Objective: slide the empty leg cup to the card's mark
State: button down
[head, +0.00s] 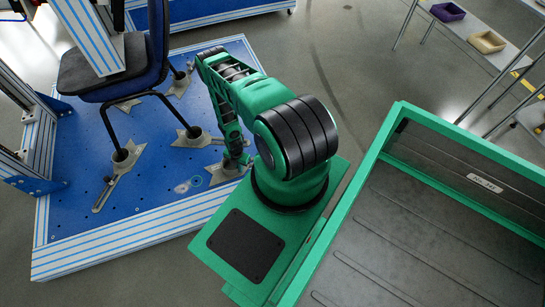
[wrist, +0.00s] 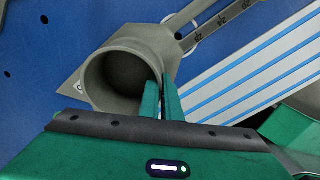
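The empty leg cup (wrist: 122,78) is a grey round socket on a pointed plate, its open mouth facing up with no leg in it. In the head view its grey base (head: 222,174) shows beside my gripper (head: 240,162), which partly hides it. In the wrist view my gripper (wrist: 161,95) has its two green fingers close together at the cup's right wall, one on the inner side and one outside, with the wall between them. A marked grey scale strip (wrist: 222,27) runs from the cup to the upper right. I cannot make out a card.
A blue chair (head: 125,65) stands on the blue platform (head: 75,222), with legs in other grey cups (head: 122,156). A pale ring (head: 196,181) lies on the platform left of my gripper. A metal frame (head: 35,140) stands at left. A green-rimmed bin (head: 440,130) is at right.

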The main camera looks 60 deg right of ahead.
jog(key=shift+s+d, duration=0.6)
jog(key=shift+d, duration=0.35)
jog(key=shift+s+d, duration=0.6)
jog(key=shift+d, duration=0.3)
jog(key=shift+s+d, duration=0.1)
jog(key=shift+d, duration=0.05)
jog(key=c, duration=2)
grip_release()
notch_tip(320, 180, up, 6)
